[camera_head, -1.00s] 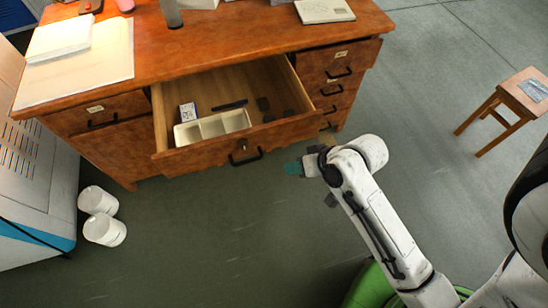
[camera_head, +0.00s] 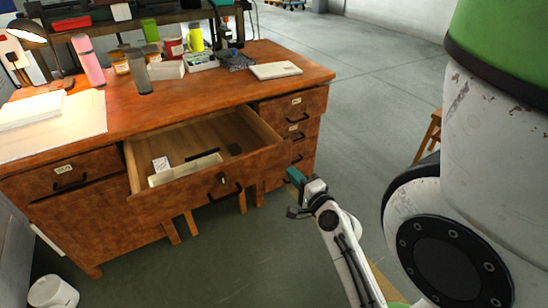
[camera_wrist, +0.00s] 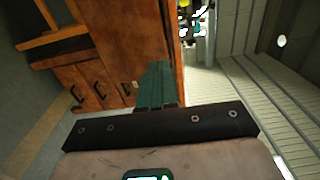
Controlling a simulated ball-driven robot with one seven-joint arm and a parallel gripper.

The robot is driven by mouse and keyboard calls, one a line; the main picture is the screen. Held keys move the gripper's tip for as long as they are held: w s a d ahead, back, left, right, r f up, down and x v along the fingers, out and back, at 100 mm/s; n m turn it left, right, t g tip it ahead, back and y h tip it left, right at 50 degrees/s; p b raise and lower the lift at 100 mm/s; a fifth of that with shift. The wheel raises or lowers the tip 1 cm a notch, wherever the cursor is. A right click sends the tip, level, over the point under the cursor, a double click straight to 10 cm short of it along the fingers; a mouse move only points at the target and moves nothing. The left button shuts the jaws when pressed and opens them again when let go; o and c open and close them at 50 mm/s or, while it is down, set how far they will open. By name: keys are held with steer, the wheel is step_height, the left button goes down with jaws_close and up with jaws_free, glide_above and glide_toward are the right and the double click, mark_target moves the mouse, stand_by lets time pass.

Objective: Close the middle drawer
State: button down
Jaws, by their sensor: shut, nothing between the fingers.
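The middle drawer (camera_head: 172,203) of the wooden desk stands pulled out, with a black handle and a small lock on its front. Inside it lie a pale divided tray (camera_head: 186,171), a small white box (camera_head: 161,164) and dark items. My gripper (camera_head: 294,178), with teal fingers, is shut and empty. In the head view it appears just right of the drawer front, apart from the handle. In the wrist view the teal fingers (camera_wrist: 156,85) point at orange-brown wood with dark handles; which part lies right ahead I cannot tell.
The desk top (camera_head: 190,98) holds a lamp, bottles, cups, papers and a pale closed device (camera_head: 275,70). Closed drawers (camera_head: 297,132) lie on the right. The floor before the desk is clear.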

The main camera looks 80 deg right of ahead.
mark_target(271, 150)
steer(key=x, duration=1)
steer(key=shift+w+d, duration=0.1)
steer(key=shift+d, duration=0.1)
